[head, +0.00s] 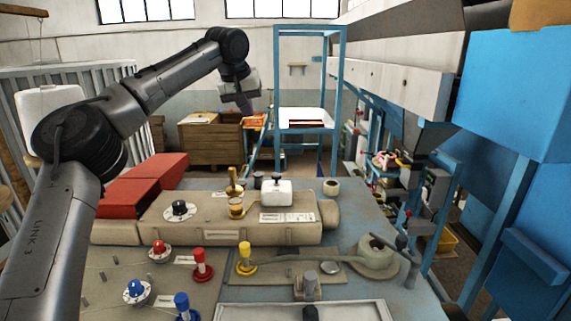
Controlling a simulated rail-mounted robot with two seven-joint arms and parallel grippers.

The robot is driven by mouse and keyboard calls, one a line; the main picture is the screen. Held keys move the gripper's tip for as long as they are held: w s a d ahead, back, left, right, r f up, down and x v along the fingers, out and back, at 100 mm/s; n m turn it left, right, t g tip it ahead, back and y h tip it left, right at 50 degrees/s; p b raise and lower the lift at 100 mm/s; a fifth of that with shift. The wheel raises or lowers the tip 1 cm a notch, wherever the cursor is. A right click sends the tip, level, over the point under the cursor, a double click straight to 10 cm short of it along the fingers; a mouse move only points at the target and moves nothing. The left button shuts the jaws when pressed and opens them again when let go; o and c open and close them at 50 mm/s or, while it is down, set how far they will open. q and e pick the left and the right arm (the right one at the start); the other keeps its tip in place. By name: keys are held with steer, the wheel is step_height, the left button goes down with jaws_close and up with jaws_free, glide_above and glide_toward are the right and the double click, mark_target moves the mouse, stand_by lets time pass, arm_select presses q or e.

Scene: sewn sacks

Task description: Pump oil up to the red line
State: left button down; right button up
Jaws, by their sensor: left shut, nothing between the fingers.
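A white block-shaped container (277,194) with a dark knob on top sits on the long beige machine body. A small brass-yellow cup (237,208) stands just left of it, with an upright brass piece (234,180) behind. I cannot tell which part is the oil pump, and no red line can be made out at this size. My left gripper (245,104) is shut and empty, raised in the air beyond and above these parts, pointing down. It is apart from everything on the bench. My right gripper is not in view.
The machine body (165,225) carries a black dial (180,209). Red, yellow and blue knobs (202,266) stand upright in front. Red blocks (140,185) lie at the left. A blue frame (335,80) stands behind, and large blue panels (515,100) fill the right.

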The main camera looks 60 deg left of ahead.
mark_target(276, 174)
arm_select(q)
steer(key=w+d+f+g, duration=0.2)
steer(key=w+d+f, duration=0.1)
steer(key=w+d, duration=0.2)
steer(key=shift+f, duration=0.35)
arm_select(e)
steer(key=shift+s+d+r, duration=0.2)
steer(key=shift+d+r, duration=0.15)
arm_select(q)
steer(key=p+x, duration=0.1)
steer(key=x, duration=0.3)
steer(key=p+x, duration=0.2)
steer(key=x, duration=0.2)
steer(key=p+x, duration=0.1)
steer(key=x, duration=0.3)
steer(key=shift+s+f, duration=0.25)
steer(key=shift+f, duration=0.2)
steer(key=shift+f+p, duration=0.35)
steer(key=shift+f, duration=0.25)
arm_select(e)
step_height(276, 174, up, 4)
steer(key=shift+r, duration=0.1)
